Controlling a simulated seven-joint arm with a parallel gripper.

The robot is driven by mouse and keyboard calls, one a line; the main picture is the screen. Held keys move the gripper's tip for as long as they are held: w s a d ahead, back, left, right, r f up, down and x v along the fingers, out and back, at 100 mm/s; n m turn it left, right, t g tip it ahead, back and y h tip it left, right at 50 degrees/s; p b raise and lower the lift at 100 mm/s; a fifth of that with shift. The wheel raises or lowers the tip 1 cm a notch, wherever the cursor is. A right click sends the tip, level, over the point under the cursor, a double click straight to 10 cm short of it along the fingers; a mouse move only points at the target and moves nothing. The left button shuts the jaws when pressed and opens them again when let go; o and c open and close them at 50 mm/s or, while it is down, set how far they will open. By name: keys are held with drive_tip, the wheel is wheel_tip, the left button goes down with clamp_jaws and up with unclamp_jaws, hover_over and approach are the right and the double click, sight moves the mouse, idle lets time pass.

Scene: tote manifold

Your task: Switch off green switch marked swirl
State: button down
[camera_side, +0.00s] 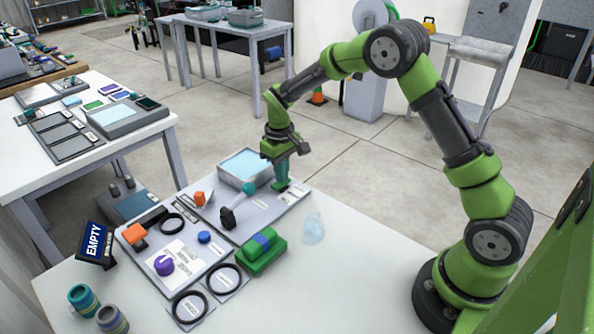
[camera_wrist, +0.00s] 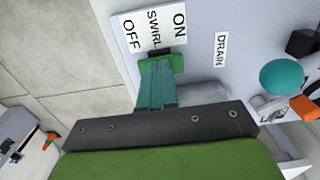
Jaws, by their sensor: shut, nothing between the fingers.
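The green swirl switch (camera_wrist: 178,62) sits on a grey panel beside a white label (camera_wrist: 152,29) reading ON, SWIRL, OFF. In the wrist view ON is at the label's right end and OFF at its left. My gripper (camera_wrist: 160,66) has its teal fingers together and empty, with the tips at the switch and hiding part of it. I cannot tell whether they touch it or which way the switch is set. In the side view my gripper (camera_side: 281,180) points down onto the green switch (camera_side: 284,187) at the panel's far right part.
A teal-knobbed lever (camera_side: 249,188) stands left of my gripper, and a grey box with a pale blue top (camera_side: 244,167) lies behind it. A DRAIN label (camera_wrist: 221,48) is near the switch. A green block (camera_side: 262,252) is in front. The table's right side (camera_side: 350,270) is mostly clear.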

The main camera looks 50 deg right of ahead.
wheel_tip(320, 180, up, 14)
drive_tip(key=shift+f, duration=0.15)
idle(0.3)
drive_tip(key=shift+w+d, duration=0.15)
drive_tip(key=shift+d, duration=0.45)
drive_tip(key=shift+f, duration=0.1)
wheel_tip(320, 180, down, 14)
drive_tip(key=shift+d, duration=0.1)
idle(0.4)
